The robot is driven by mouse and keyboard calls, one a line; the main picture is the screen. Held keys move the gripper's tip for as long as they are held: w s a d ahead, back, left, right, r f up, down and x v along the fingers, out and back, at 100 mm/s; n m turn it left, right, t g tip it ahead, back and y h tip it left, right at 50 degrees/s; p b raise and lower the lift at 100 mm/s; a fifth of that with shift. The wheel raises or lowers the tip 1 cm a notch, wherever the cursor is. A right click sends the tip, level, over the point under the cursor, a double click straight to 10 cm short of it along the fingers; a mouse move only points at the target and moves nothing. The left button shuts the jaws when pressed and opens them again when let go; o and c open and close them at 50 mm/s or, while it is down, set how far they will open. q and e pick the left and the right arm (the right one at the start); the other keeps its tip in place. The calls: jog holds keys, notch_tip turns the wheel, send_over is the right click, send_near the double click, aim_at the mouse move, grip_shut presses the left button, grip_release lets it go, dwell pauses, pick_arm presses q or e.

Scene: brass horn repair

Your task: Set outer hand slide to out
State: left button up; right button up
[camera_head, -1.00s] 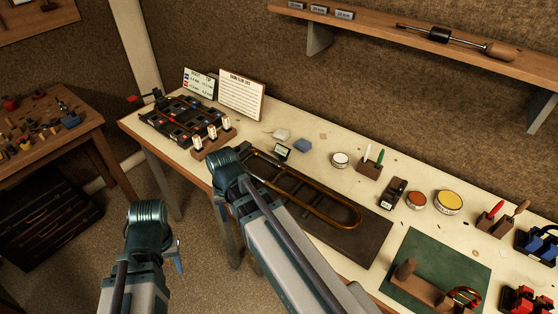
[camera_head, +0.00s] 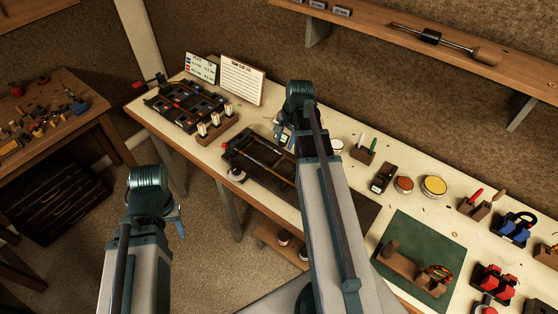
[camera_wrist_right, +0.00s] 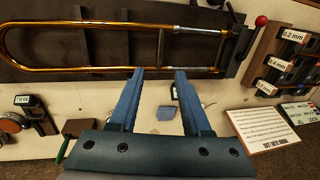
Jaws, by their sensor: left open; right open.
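The outer hand slide (camera_wrist_right: 90,69) is a long brass U of two tubes, lying on a dark board (camera_wrist_right: 120,48) with its bend at the left of the right wrist view. Silvery tube sections (camera_wrist_right: 195,30) show near its right end. In the head view part of the slide (camera_head: 262,154) shows left of my right arm, which hides the rest. My right gripper (camera_wrist_right: 160,73) is open and empty, its fingertips close beside the lower tube in the picture; I cannot tell the height gap. In the head view my right gripper (camera_head: 284,133) is over the bench. My left gripper (camera_head: 178,221) is open, off the bench.
A rack of labelled gauges (camera_wrist_right: 285,65) and a paper card (camera_wrist_right: 262,130) lie right of the slide. A green mat (camera_head: 415,250) with a wooden fixture is at the bench's right. Tins (camera_head: 433,186) and tool blocks stand along the back.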

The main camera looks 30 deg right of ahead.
aim_at(279, 163)
jog(key=f+b, duration=0.4)
jog(key=w+f+b, duration=0.1)
jog(key=f+b, duration=0.3)
jog(key=w+a+f+b, duration=0.1)
jog(key=f+b, duration=0.3)
jog(key=f, duration=0.1)
jog(key=shift+w, duration=0.2)
jog(key=shift+r, duration=0.1)
grip_shut()
jog(key=shift+s, duration=0.1)
dwell(0.9)
